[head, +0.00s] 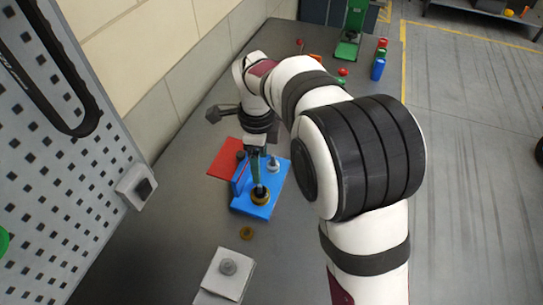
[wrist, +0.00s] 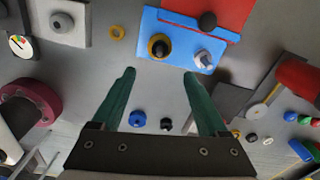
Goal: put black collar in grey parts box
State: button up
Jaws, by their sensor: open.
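My gripper (wrist: 160,74) is open and empty, with green fingers spread below the blue fixture in the wrist view. In the head view my gripper (head: 257,183) hangs over this fixture. A small black round piece (wrist: 166,123), possibly the black collar, lies on the table between the fingers, beside a blue ring (wrist: 138,118). The arm hides that area in the head view. A dark grey angular shape (wrist: 232,98), partly behind the right finger, may be the grey parts box; I cannot tell.
The blue fixture (wrist: 180,24) carries a brass ring around a black peg (wrist: 159,47) and a grey post (wrist: 203,58). A red mat (head: 222,160) adjoins it. A loose brass ring (head: 247,233) and a pale block (head: 222,285) lie nearer. A wall borders the left.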

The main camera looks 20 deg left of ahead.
aim_at(260, 186)
notch_tip(260, 186, down, 11)
jog(key=shift+a+f, duration=0.1)
grip_shut()
dwell(0.4)
